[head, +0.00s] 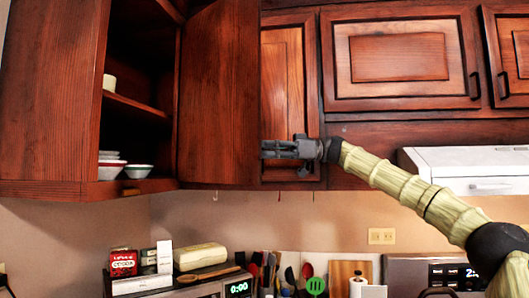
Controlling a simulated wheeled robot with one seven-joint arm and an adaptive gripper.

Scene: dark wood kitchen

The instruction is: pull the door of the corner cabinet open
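The corner cabinet (60,100) hangs at the upper left with its dark wood door (218,95) standing open. Its interior shows to the left of the door. My gripper (268,149) is at the door's right edge, low on the panel, in front of the neighbouring cabinet door. Its fingertips point left and meet or nearly meet the door edge in the picture; I cannot tell whether they touch it. No handle shows on the side of the door that faces me. The finger gap is too small to judge.
Bowls (138,171) and a cup (109,83) stand on the cabinet shelves. Closed upper cabinets (400,57) and a white range hood (468,168) are to the right. Below are a toaster oven (238,288), boxes (124,263) and several utensils. Hooks hang under the cabinets.

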